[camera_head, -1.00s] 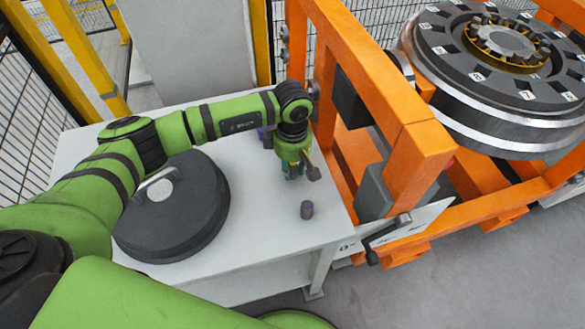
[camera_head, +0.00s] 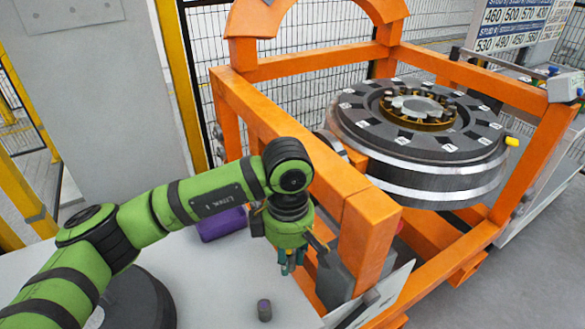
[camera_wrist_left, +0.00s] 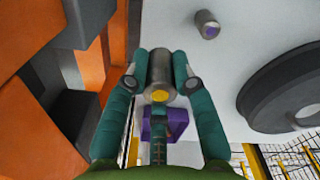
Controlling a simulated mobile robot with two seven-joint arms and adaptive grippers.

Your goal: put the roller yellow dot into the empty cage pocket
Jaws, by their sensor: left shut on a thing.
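My left gripper (camera_head: 290,262) is shut on a grey metal roller with a yellow dot on its end. This roller (camera_wrist_left: 160,72) sits between the two teal fingers in the left wrist view, dot towards the camera. In the head view the fingers hide it. The gripper is above the white table, beside the orange gantry. The golden cage (camera_head: 452,122) lies on top of the big wheelset bearing at the right, well away from the gripper. Some rollers show in it, but I cannot tell which pocket is empty. My right gripper is not in view.
A second roller with a purple dot (camera_head: 264,310) stands on the white table (camera_head: 205,285); it also shows in the wrist view (camera_wrist_left: 207,25). A purple box (camera_head: 220,224) lies behind the gripper. Orange gantry beams (camera_head: 290,148) stand between gripper and bearing. A dark round lid (camera_head: 140,300) is at lower left.

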